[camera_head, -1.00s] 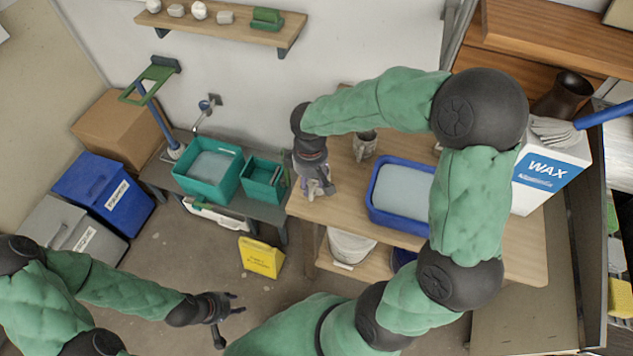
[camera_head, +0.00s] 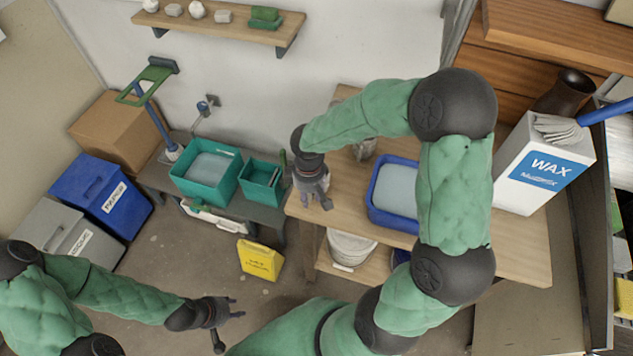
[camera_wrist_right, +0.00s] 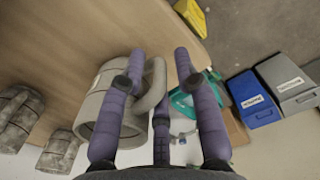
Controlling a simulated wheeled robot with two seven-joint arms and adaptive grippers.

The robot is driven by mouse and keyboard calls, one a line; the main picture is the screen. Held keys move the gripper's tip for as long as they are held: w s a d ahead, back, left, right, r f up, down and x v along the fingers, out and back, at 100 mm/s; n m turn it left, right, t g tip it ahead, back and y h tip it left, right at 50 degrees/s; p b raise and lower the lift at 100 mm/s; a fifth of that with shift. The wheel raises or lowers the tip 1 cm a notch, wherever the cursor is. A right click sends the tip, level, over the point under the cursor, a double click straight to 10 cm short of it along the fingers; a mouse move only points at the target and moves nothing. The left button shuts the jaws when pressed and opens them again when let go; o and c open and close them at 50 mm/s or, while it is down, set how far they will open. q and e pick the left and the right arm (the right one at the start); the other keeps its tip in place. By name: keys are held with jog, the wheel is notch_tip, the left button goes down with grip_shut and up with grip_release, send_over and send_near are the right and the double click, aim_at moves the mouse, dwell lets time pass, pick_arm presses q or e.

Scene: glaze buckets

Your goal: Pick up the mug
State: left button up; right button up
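A grey mottled mug (camera_wrist_right: 92,118) lies close to my right gripper (camera_wrist_right: 160,62) in the right wrist view. Its handle (camera_wrist_right: 155,88) shows between the spread purple fingers, and one finger crosses in front of the mug's body. The right gripper is open. In the head view, this gripper (camera_head: 318,198) is over the left end of the wooden table (camera_head: 345,215), and it hides the near mug there. Whether the fingers touch the mug cannot be told. My left gripper (camera_head: 236,306) is open and empty, above the floor at lower left.
Two more mottled mugs (camera_wrist_right: 15,118) (camera_wrist_right: 58,150) stand farther left in the wrist view. A blue tub (camera_head: 378,212) and a WAX box (camera_head: 545,165) are to the right. Teal tubs (camera_head: 232,190) stand on a low bench (camera_head: 155,175). A yellow sign (camera_head: 260,258) stands on the floor.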

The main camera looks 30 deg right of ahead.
grip_shut()
jog(key=shift+o, duration=2.4)
grip_release()
